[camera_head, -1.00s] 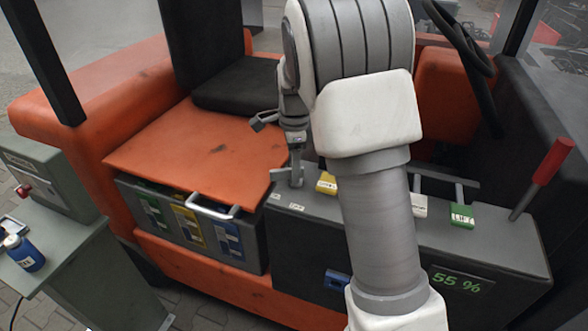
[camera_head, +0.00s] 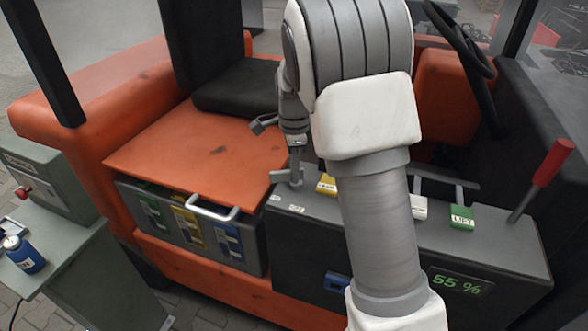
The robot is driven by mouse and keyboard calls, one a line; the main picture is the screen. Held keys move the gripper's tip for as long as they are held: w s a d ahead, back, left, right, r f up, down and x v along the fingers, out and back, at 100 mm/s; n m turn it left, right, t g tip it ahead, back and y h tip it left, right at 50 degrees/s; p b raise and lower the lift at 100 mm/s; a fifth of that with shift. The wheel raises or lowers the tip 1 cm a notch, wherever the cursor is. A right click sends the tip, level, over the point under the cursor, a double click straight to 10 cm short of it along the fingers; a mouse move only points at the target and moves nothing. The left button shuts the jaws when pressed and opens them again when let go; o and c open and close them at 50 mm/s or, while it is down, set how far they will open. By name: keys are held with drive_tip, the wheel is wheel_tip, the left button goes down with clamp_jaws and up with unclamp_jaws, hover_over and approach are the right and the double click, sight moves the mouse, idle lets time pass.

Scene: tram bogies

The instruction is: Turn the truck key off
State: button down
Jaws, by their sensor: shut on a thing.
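The truck key (camera_head: 286,177) is a small grey piece at the left end of the dark console top (camera_head: 330,215), beside small white labels (camera_head: 297,209). My gripper (camera_head: 295,168) points down from above and is shut on the key. The fingers and the key are small and close in colour, so the exact angle of the key is hard to tell. My arm hides the middle of the console.
A yellow tag (camera_head: 326,184), a white tag (camera_head: 419,207) and a green LIFT tag (camera_head: 462,217) are on the console. A red-handled lever (camera_head: 548,163) rises at right. The orange cover (camera_head: 200,145) lies left of my gripper. A display (camera_head: 461,284) reads 55 %.

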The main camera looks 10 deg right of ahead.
drive_tip(key=shift+n, duration=0.3)
drive_tip(key=n+p, duration=0.1)
drive_tip(key=n, duration=0.3)
drive_tip(key=shift+s+r+n, duration=0.1)
drive_tip(key=shift+n, duration=0.3)
drive_tip(key=n+p, duration=0.1)
drive_tip(key=n, duration=0.5)
drive_tip(key=shift+s+d, duration=0.1)
drive_tip(key=shift+n, duration=0.3)
drive_tip(key=c, duration=0.9)
unclamp_jaws()
